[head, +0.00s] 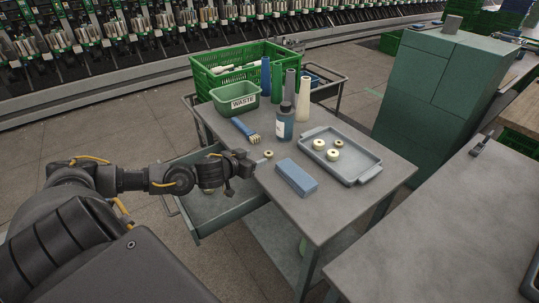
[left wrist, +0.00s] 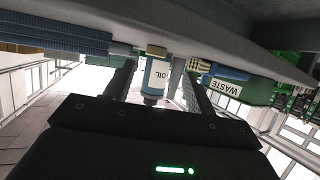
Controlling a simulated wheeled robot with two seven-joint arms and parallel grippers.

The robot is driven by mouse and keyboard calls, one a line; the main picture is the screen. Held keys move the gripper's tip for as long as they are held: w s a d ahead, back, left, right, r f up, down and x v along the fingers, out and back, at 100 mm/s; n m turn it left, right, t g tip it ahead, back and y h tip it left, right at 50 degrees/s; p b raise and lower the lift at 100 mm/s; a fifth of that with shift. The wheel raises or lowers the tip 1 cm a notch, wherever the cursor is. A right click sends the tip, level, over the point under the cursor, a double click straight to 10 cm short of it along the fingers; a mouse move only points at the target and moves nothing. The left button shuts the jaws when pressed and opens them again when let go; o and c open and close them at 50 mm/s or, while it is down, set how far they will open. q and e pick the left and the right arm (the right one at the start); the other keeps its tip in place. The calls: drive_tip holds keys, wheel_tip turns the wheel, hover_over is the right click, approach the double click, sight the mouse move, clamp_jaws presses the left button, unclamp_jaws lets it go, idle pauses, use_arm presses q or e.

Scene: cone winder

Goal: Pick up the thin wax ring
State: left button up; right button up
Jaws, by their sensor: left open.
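Several wax rings show in the head view. One small tan ring (head: 268,154) lies on the cart top (head: 345,205), just beyond my left gripper (head: 246,164). My left gripper is open and empty at the cart's near left edge. In the left wrist view, upside down, a tan ring (left wrist: 156,52) shows between the two fingers (left wrist: 157,82), apart from them. My right gripper is not in view.
A blue block (head: 296,178), an oil bottle (head: 285,121) and a brush (head: 245,130) lie or stand near the lone ring. A green WASTE bin (head: 235,97), cones (head: 303,98) and a green crate (head: 235,62) stand behind. An open drawer (head: 225,220) juts out below my arm.

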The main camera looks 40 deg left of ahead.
sight(267, 155)
use_arm(q)
drive_tip(key=shift+w+d, duration=0.15)
drive_tip(key=shift+w, duration=0.2)
drive_tip(key=x, duration=0.4)
drive_tip(key=shift+w+d+f+p, duration=0.2)
drive_tip(key=shift+w+p, duration=0.15)
drive_tip(key=shift+p, duration=0.05)
drive_tip(key=c, duration=1)
